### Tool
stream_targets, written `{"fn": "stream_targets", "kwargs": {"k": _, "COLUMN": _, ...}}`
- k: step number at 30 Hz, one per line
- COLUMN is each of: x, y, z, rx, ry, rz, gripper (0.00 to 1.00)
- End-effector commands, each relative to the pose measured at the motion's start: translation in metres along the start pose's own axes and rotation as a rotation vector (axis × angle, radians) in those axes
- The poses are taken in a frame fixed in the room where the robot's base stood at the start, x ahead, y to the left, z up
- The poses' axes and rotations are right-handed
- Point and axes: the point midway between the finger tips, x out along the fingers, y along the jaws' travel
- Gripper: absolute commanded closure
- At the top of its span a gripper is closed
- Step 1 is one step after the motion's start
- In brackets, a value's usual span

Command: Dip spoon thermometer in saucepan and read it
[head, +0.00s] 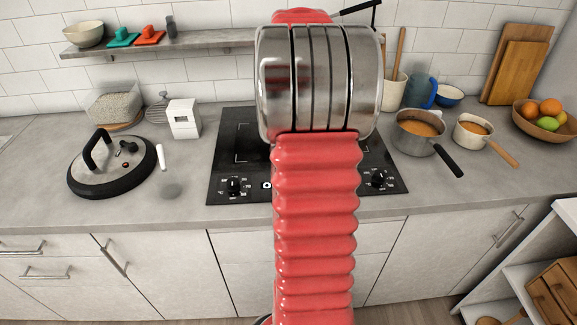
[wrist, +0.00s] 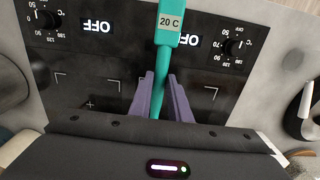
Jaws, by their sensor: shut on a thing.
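My gripper (wrist: 160,77) has purple fingers, shut on the teal spoon thermometer (wrist: 166,40). The thermometer's small display reads 20 C in the wrist view. Its far end runs past the top edge of that view, and its lower part goes down between the fingers. Both are over the dark hob. In the head view my red arm hides the gripper and the thermometer. A steel saucepan (head: 405,140) with a black handle stands right of the hob, holding orange-brown food. A smaller pale saucepan (head: 466,140) with a wooden handle and similar contents stands to its right.
The hob (head: 232,150) is largely hidden by my arm; both displays read OFF in the wrist view. A lid (head: 90,178) lies at the left, near a white box (head: 183,118). A fruit bowl (head: 535,125) stands far right. A shelf (head: 190,45) runs above.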

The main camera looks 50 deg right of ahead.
Motion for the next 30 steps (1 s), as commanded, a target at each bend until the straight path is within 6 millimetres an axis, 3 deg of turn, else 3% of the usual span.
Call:
{"fn": "stream_targets", "kwargs": {"k": 8, "x": 0.000, "y": -0.003, "z": -0.001, "rx": -0.003, "ry": 0.001, "rz": 0.000, "gripper": 1.00}}
{"fn": "stream_targets", "kwargs": {"k": 14, "x": -0.002, "y": -0.030, "z": -0.006, "rx": -0.037, "ry": 0.002, "rz": 0.000, "gripper": 1.00}}
{"fn": "stream_targets", "kwargs": {"k": 22, "x": -0.008, "y": -0.113, "z": -0.011, "rx": -0.130, "ry": 0.001, "rz": 0.000, "gripper": 1.00}}
{"fn": "stream_targets", "kwargs": {"k": 30, "x": -0.014, "y": -0.203, "z": -0.003, "rx": -0.228, "ry": 0.001, "rz": -0.001, "gripper": 1.00}}
